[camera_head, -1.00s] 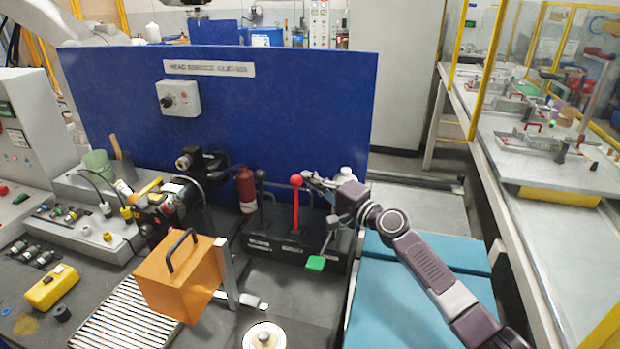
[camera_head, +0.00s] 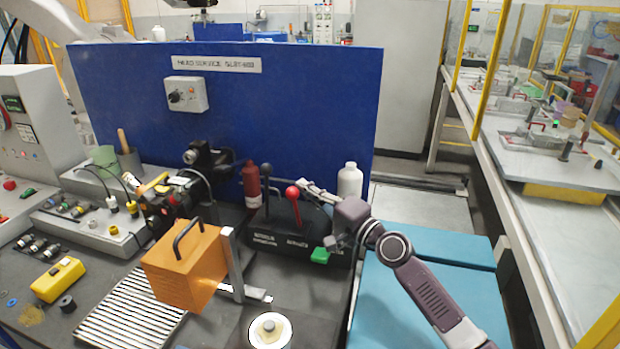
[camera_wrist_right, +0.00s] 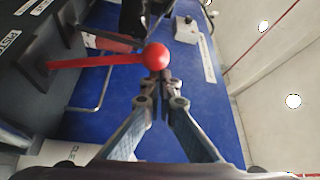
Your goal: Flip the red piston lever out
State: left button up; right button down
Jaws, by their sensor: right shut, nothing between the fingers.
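The red piston lever (camera_head: 292,193) has a round red knob and a red shaft. It rises from a black lever box (camera_head: 262,240), leaning toward me. In the right wrist view the red knob (camera_wrist_right: 155,56) sits just beyond my fingertips, with its shaft running left. My right gripper (camera_head: 304,185) is shut and empty, with its tips at or against the back of the knob; exact contact is unclear. The closed fingers also show in the right wrist view (camera_wrist_right: 160,82). My left gripper is not in view.
A black-knobbed lever (camera_head: 266,172) stands left of the red one, and a green-ended lever (camera_head: 320,255) lies low at right. A red bottle (camera_head: 251,185) and white bottle (camera_head: 349,180) stand close by. A blue panel (camera_head: 300,110) rises behind. An orange block (camera_head: 185,268) sits in front.

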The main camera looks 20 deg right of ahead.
aim_at(297, 197)
jog(key=shift+s+a+f, duration=0.3)
jog(key=shift+s+a, duration=0.15)
jog(key=shift+s, duration=0.15)
jog(key=shift+s+a+f, duration=0.25)
jog(key=shift+s+a, duration=0.15)
jog(key=shift+s, duration=0.2)
jog(key=shift+s+f, duration=0.1)
jog(key=shift+s+d+f, duration=0.15)
jog(key=shift+s+d, duration=0.1)
jog(key=shift+s, duration=0.25)
jog(key=v, duration=0.6)
jog(key=shift+s, duration=0.15)
